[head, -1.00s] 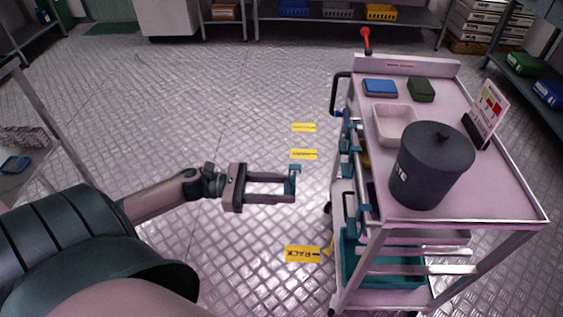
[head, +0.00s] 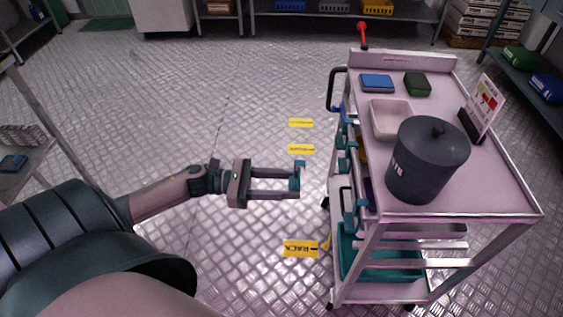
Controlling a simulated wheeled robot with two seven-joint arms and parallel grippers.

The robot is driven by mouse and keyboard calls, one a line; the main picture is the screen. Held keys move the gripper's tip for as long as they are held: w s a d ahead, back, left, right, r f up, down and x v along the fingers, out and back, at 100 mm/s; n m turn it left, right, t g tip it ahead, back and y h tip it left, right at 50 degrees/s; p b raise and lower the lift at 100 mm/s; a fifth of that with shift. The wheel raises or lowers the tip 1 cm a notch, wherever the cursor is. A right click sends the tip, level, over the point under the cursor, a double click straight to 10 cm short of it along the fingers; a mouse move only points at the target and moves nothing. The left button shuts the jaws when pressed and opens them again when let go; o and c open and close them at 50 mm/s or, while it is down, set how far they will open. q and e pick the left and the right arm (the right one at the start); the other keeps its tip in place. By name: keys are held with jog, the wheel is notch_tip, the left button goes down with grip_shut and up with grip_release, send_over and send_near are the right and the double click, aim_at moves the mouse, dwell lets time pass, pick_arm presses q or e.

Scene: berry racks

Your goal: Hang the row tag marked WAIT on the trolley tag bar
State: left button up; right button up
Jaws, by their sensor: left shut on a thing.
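My left gripper (head: 297,181) reaches in from the left, just left of the trolley, its fingers pointing right. It is shut on a small teal thing (head: 297,172) at its fingertips; no lettering on it can be read, so I cannot tell whether it is the WAIT tag. The trolley (head: 455,207) stands at the right. Along its left side are several teal clips or tags (head: 348,165) near a rail, with yellow and dark blue pieces behind them. A small gap shows between the held thing and the trolley's side. My right gripper is not in view.
On the trolley top are a dark lidded pot (head: 425,165), a white tray (head: 376,120), a blue box (head: 377,83), a green box (head: 417,84) and a sign on a stand (head: 484,107). A teal crate (head: 385,270) sits below. The floor left of the trolley is clear, with yellow markings (head: 300,249).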

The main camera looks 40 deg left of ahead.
pick_arm(q)
jog(key=shift+w+d+r, duration=0.1)
jog(key=shift+w+d, duration=0.25)
jog(key=shift+d, duration=0.15)
jog(key=shift+w+d+p, duration=0.3)
jog(key=shift+d, duration=0.15)
jog(key=f+p+x, duration=0.1)
jog(key=p+x, duration=0.1)
jog(key=x, duration=0.9)
jog(key=shift+w+d+f, duration=0.2)
jog(key=shift+f, duration=0.15)
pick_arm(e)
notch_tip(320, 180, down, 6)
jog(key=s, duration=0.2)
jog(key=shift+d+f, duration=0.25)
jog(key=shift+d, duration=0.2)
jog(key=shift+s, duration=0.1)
